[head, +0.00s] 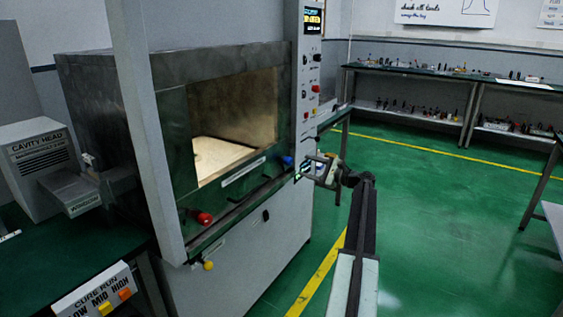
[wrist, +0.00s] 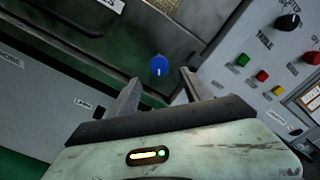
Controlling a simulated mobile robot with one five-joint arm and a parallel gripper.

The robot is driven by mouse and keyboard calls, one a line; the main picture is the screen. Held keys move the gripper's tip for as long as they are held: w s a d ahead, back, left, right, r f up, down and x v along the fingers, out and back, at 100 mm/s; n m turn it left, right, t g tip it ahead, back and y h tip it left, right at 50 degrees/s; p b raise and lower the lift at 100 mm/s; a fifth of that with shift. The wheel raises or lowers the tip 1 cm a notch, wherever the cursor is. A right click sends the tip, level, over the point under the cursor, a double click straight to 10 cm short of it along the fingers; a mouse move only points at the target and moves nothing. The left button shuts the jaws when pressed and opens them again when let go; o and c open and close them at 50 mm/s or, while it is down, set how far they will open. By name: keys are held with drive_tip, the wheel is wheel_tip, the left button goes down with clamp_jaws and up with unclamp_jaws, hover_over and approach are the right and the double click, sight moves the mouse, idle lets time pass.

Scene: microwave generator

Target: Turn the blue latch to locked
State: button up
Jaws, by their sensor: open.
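The blue latch (head: 287,160) is a small round knob at the lower right of the lit chamber opening on the machine front. In the wrist view the blue latch (wrist: 159,65) shows a short pale mark pointing toward the bottom of the picture. My gripper (wrist: 161,78) is open, one finger on each side below the knob in that view, and nothing is between the fingers. The knob appears a little beyond the fingertips; I cannot tell the exact gap. In the head view my gripper (head: 303,172) is just right of the latch, close to the machine front.
A red knob (head: 205,218) sits at the lower left of the opening, with a yellow knob (head: 208,265) below. The control panel (wrist: 272,60) with red, green and yellow buttons is right of the gripper. A bench (head: 420,73) stands behind. Green floor is free at right.

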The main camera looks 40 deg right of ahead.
sight(291, 162)
drive_tip(key=x, duration=0.8)
drive_tip(key=shift+a, duration=0.15)
clamp_jaws()
